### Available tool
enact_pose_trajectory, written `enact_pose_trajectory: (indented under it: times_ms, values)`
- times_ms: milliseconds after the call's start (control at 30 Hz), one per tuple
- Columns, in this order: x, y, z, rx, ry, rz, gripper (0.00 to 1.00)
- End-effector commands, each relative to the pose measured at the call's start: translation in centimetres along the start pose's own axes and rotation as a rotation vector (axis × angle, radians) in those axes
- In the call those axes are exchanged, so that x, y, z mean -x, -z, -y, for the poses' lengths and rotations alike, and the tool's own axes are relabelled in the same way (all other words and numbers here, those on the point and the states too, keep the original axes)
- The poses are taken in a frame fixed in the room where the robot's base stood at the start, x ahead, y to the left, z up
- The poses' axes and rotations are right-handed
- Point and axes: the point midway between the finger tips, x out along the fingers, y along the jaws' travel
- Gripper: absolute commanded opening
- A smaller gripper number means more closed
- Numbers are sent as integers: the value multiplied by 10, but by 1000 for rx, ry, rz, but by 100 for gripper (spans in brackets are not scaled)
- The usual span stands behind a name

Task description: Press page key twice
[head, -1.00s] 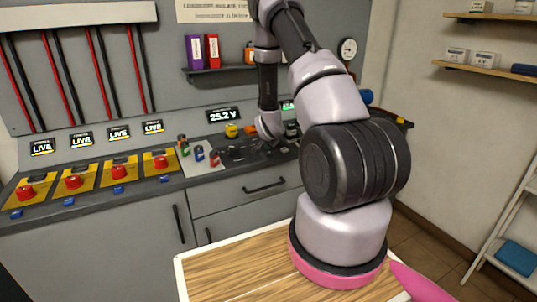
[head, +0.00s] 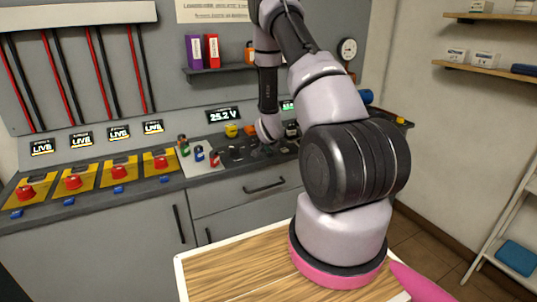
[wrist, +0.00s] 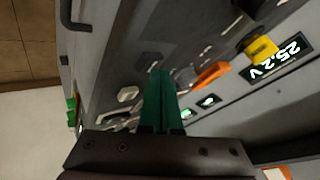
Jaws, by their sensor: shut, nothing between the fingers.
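My gripper (wrist: 160,73) shows in the wrist view as two green fingers, shut together with nothing between them, pointing at a dark grey panel. I cannot pick out a key marked page. A pale rounded button-like piece (wrist: 128,93) lies left of the fingers, apart from them in the picture. Whether the fingertips touch the panel cannot be told. In the head view my gripper is small and dark over the counter, hard to make out against the dark items there.
A 25.2 V display (head: 223,115) stands behind the counter; a yellow knob (wrist: 262,50) and an orange handle (wrist: 210,75) are close to my fingers. Red buttons on yellow plates (head: 73,182) line the left counter. Small coloured pieces (head: 199,153) stand just left of my gripper.

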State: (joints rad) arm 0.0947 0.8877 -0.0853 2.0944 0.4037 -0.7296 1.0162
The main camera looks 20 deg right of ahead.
Motion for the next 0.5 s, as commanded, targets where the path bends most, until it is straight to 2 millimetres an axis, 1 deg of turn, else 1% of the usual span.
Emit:
enact_pose_trajectory:
  times_ms: [500]
  values:
    - [-4, -3, -3, 0, 0, 1, 0]
